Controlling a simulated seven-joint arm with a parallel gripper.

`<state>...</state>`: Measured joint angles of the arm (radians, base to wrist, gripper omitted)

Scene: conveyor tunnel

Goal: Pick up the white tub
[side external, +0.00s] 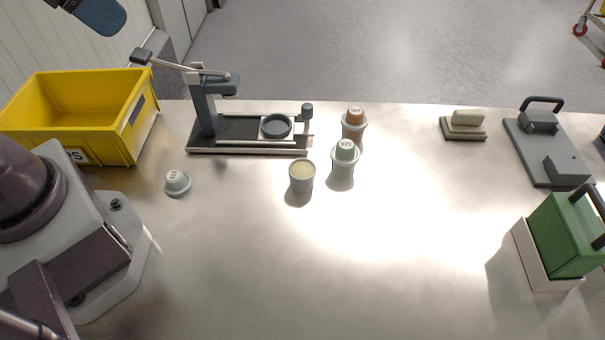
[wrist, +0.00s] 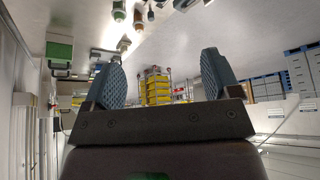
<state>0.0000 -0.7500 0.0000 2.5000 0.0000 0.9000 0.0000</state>
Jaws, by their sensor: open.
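The white tub (side external: 302,178) stands upright and open on the bench in the side external view, with pale cream contents. A white cap (side external: 177,183) with dark print lies apart to its left. One blue finger also shows at the top left of the side external view, high and far from the tub. Small containers show at the wrist view's top, but I cannot tell which is the white tub.
A small lever press (side external: 207,105) stands behind the tub, and a yellow bin (side external: 133,130) is at the left. A green block with a handle (side external: 565,235), a grey handled plate (side external: 548,150) and a beige block (side external: 465,122) are at the right. The bench's front middle is clear.

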